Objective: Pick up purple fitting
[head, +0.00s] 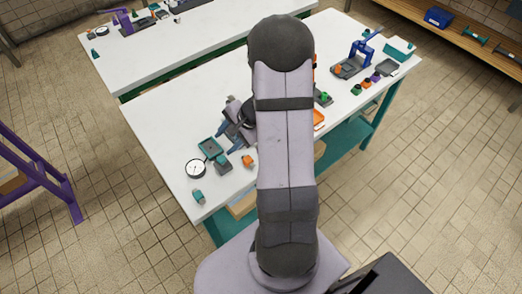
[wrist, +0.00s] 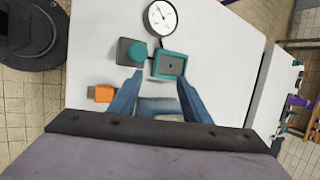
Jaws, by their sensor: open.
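The purple fitting (head: 376,77) is small and sits near the right end of the white workbench in the head view, in a short row with an orange fitting (head: 366,83) and a green fitting (head: 356,90). I do not see it in the wrist view. My gripper (head: 230,138) is over the left part of the bench, well away from the purple fitting. In the wrist view my gripper (wrist: 158,90) has its blue fingers spread, with nothing between them. My arm hides the middle of the bench.
Near my gripper are a dial gauge (head: 195,168), a teal tray (wrist: 169,63), a grey block with a teal knob (wrist: 133,52) and an orange piece (wrist: 102,93). A blue press (head: 362,49), grey tray (head: 386,67) and teal box (head: 399,50) stand near the purple fitting.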

